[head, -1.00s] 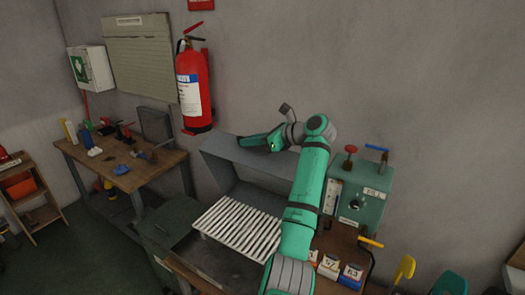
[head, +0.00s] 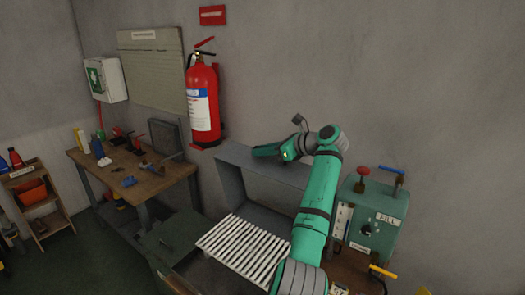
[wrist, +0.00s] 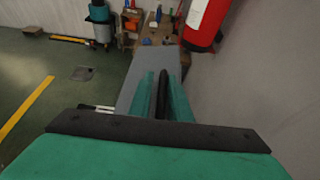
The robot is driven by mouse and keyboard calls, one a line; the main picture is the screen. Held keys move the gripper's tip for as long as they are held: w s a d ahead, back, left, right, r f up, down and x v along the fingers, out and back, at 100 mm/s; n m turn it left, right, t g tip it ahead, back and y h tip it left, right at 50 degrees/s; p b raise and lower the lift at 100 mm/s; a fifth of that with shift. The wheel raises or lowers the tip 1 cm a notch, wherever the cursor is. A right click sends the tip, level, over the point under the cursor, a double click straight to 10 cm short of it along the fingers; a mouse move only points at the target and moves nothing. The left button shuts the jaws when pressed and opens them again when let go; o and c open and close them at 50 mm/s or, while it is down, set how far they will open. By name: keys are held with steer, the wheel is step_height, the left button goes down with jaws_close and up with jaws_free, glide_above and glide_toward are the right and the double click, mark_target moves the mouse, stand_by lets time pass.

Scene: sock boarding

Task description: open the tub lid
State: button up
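A dark grey-green tub with a flat lid (head: 172,238) stands low at the left of the white slatted rack (head: 245,247). I take this flat top to be the tub lid; it looks closed. My gripper (head: 265,150) is above the back of the grey hooded unit, well up and right of the tub, touching neither tub nor lid. The tub cannot be made out clearly in the wrist view.
The grey hooded unit (head: 265,175) rises behind the rack. A wooden workbench (head: 130,170) with tools is left of the tub. A red fire extinguisher (head: 204,105) hangs on the wall. A green control box (head: 370,222) stands at the right.

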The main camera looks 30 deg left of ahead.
steer(key=shift+w+d, duration=0.3)
steer(key=shift+d, duration=0.4)
steer(key=shift+s+d+r, duration=0.15)
steer(key=shift+d+r, duration=0.2)
steer(key=shift+d, duration=0.1)
step_height(320, 180, up, 3)
glide_above(292, 168)
steer(key=shift+r, duration=0.15)
